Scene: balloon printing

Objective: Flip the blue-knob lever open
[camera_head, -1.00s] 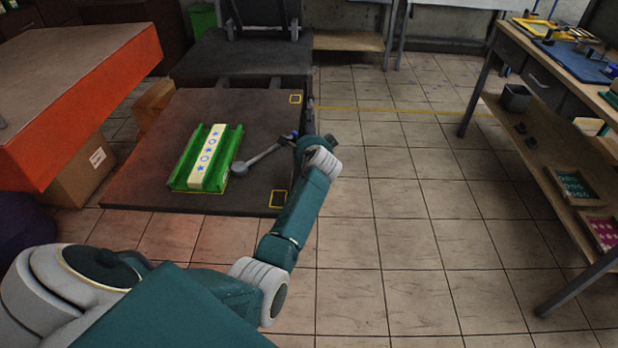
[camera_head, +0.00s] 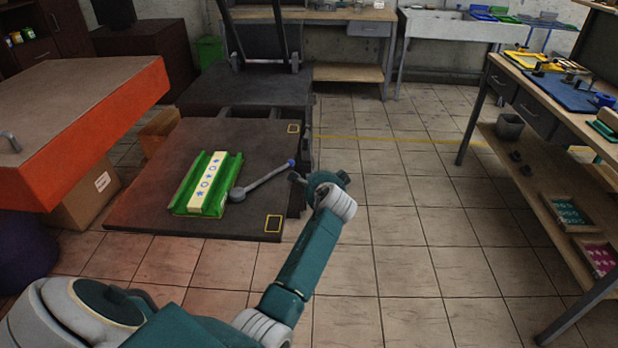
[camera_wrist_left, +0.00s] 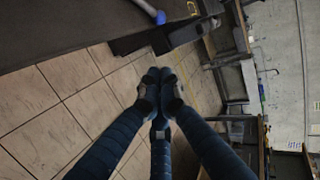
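The lever is a grey bar (camera_head: 265,178) with a blue knob (camera_head: 291,162) at its upper right end. Its round grey pivot (camera_head: 237,194) is beside the green mould (camera_head: 230,180), which holds a cream strip with blue marks (camera_head: 210,175). The blue knob also shows at the top of the left wrist view (camera_wrist_left: 160,17). My left gripper (camera_head: 295,177) is just right of and below the knob in the head view, apart from it. In the left wrist view its fingertips (camera_wrist_left: 160,78) come together with nothing visible between them. My right gripper is not in view.
The lever and mould are on a dark low platform (camera_head: 150,210). An orange-edged table (camera_head: 110,125) stands at left, with a cardboard box (camera_head: 85,185) under it. A wooden workbench (camera_head: 550,105) is at right. The tiled floor (camera_head: 420,230) between is clear.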

